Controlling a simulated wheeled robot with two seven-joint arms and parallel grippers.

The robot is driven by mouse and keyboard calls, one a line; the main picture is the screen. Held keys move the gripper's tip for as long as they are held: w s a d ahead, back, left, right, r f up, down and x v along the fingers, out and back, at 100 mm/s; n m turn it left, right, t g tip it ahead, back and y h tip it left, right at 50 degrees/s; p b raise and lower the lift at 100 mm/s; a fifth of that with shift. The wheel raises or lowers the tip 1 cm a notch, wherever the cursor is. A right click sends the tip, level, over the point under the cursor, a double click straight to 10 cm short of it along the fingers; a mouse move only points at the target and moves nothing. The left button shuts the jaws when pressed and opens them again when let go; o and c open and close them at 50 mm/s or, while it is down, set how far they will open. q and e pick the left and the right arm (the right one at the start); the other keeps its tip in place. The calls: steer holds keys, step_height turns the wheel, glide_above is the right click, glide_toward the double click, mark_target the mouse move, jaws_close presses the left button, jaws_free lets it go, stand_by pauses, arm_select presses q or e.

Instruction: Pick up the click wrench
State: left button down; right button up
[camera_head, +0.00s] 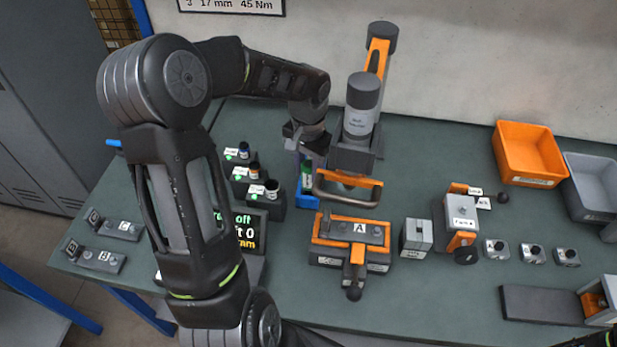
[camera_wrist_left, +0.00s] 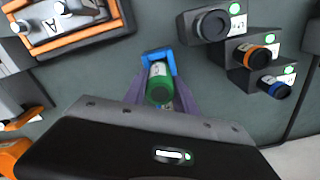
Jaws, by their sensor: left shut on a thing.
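A green-ended cylindrical tool (camera_wrist_left: 159,84) shows between my left fingers in the left wrist view; I take it to be the click wrench, though most of it is hidden. A blue bracket (camera_wrist_left: 158,60) stands right at it, and this blue piece also shows in the head view (camera_head: 308,196). My left gripper (camera_wrist_left: 160,92) points down and is shut on the green tool. In the head view, the left gripper (camera_head: 307,160) is partly hidden by its own wrist. Whether the tool is clear of its bracket cannot be told. My right gripper is out of view.
Several socket holders (camera_head: 272,192) stand left of the gripper. A grey and orange press (camera_head: 361,105) stands close on its right. Fixture A (camera_head: 349,233) lies in front. An orange bin (camera_head: 528,153) and a grey bin (camera_head: 590,185) stand at right.

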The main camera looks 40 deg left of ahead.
arm_select(q)
steer(key=shift+r, duration=0.15)
step_height(320, 180, up, 18)
stand_by(0.7)
stand_by(0.5)
